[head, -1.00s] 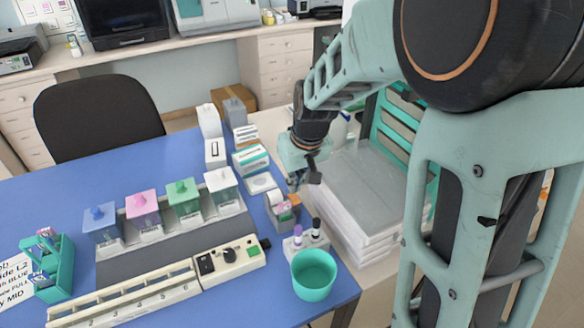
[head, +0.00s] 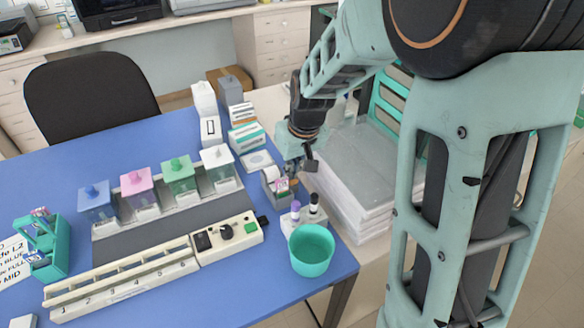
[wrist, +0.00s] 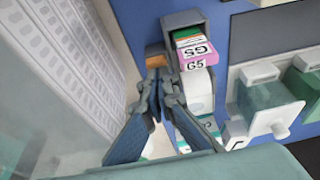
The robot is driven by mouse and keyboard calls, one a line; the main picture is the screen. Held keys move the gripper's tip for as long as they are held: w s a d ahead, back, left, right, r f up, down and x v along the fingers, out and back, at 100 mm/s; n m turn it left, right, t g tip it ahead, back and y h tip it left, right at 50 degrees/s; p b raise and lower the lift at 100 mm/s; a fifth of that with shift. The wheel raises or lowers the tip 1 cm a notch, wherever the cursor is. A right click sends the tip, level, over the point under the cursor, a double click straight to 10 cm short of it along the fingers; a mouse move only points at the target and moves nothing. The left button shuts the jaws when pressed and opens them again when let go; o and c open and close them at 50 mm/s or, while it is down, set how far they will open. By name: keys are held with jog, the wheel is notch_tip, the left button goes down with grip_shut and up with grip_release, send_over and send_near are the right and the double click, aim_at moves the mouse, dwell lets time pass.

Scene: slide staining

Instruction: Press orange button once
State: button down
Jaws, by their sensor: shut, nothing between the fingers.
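The orange button (wrist: 154,57) shows in the wrist view as a small orange-brown block beside a grey dispenser (wrist: 183,20). My gripper (wrist: 158,75) points at it with its two fingertips together, just below the button in the picture. I cannot tell whether they touch. In the head view my gripper (head: 292,178) is over the small grey dispenser (head: 270,188) at the right side of the blue table. It largely hides the button there. Slides with a pink end marked G5 (wrist: 195,56) sit in the dispenser next to the fingertips.
A teal cup (head: 311,262) and a white holder with purple- and black-capped pens (head: 291,220) stand in front of the dispenser. White stacked trays (head: 350,190) are close on the right. Staining jars (head: 178,175) and a white control panel (head: 226,237) are to the left.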

notch_tip(320, 180, up, 4)
jog(key=p, duration=0.3)
jog(key=shift+r, duration=0.25)
jog(key=v, duration=0.9)
jog(key=shift+r, duration=0.3)
